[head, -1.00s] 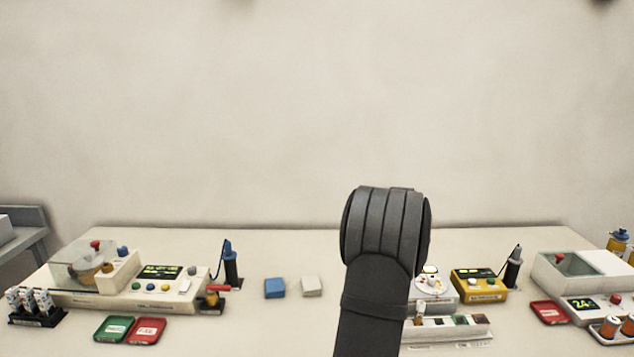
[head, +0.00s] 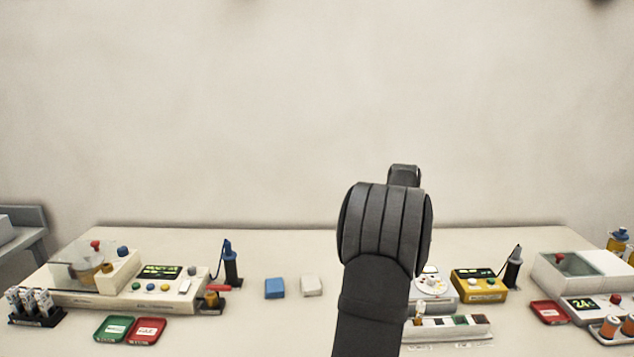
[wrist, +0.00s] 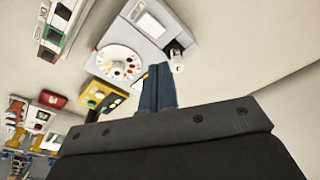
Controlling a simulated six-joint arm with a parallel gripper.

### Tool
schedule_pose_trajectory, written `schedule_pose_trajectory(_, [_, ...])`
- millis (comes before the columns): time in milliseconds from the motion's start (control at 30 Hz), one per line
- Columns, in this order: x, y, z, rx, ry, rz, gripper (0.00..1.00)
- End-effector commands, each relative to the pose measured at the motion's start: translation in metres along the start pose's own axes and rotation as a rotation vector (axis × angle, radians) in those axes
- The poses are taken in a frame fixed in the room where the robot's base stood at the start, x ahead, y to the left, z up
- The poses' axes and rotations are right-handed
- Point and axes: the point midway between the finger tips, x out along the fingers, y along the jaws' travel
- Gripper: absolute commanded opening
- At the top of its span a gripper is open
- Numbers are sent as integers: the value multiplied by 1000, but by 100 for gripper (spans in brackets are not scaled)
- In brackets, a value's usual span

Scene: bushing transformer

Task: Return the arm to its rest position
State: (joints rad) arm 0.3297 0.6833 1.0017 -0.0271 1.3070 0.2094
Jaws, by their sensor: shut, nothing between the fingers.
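My arm (head: 385,225) rises from the bottom centre of the head view, dark grey, with a wrist link showing just above its rounded joint. In the head view my fingers are hidden behind it. In the wrist view my gripper (wrist: 157,85) has its two blue-grey fingers together, shut with nothing between them. It is in the air above the table, and a white device with a round dial (wrist: 121,62) lies beyond it in that view.
The tester (head: 160,285) with a clear cover stands on the left, with green (head: 115,328) and red (head: 146,330) trays before it. Blue (head: 275,288) and white (head: 311,286) blocks lie mid-table. A yellow meter (head: 479,286) and a white box (head: 590,272) stand right. Space above the table is clear.

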Motion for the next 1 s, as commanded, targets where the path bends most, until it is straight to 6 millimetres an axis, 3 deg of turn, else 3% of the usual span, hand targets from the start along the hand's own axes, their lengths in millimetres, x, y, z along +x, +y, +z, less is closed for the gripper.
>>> schedule_pose_trajectory(1000, [-29,44,28,1021,-73,-207,0])
